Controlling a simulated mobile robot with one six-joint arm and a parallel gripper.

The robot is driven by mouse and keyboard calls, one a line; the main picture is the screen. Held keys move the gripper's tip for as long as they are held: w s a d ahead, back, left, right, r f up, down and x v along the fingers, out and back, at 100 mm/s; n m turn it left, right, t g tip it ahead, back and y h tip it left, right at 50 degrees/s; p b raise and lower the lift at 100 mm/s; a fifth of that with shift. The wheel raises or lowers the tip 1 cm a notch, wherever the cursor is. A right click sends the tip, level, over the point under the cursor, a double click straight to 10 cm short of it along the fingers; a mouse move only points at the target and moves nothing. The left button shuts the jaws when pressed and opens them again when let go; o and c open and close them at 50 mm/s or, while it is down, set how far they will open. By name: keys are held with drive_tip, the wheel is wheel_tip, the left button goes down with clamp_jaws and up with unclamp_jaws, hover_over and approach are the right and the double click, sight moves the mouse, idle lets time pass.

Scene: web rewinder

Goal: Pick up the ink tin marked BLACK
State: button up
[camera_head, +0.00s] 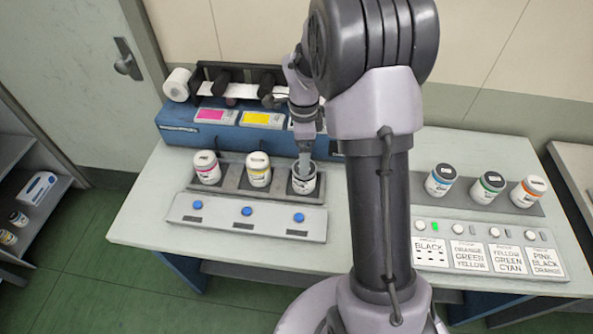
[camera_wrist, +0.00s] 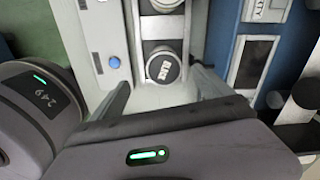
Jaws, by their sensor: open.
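A white tin with a dark band and dark lid (camera_head: 304,182) stands upright at the right end of the left grey rack on the table. In the wrist view its dark round lid (camera_wrist: 162,67) shows a pale label, too small to read surely. My gripper (camera_head: 304,163) points down right over this tin in the head view and hides part of its top. In the wrist view my gripper (camera_wrist: 161,80) is open, its two fingers spread to either side of the lid. I cannot tell whether they touch the tin.
A pink-banded tin (camera_head: 207,168) and a yellow-banded tin (camera_head: 258,170) stand to its left. A button panel (camera_head: 246,222) lies in front. The blue machine (camera_head: 190,132) is behind. A card (camera_head: 429,250) reads BLACK.

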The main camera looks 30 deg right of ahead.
wheel_tip(320, 180, down, 6)
drive_tip(key=shift+r+b, duration=0.1)
drive_tip(key=shift+b, duration=0.7)
drive_tip(key=f+b, duration=0.1)
drive_tip(key=f, duration=0.1)
drive_tip(key=d+f+b, duration=0.1)
drive_tip(key=f, duration=0.2)
drive_tip(key=shift+w+d+f+b, duration=0.1)
drive_tip(key=shift+w+f+b, duration=0.05)
drive_tip(key=shift+f+b, duration=0.2)
drive_tip(key=shift+r, duration=0.2)
drive_tip(key=shift+c, duration=0.4)
clamp_jaws()
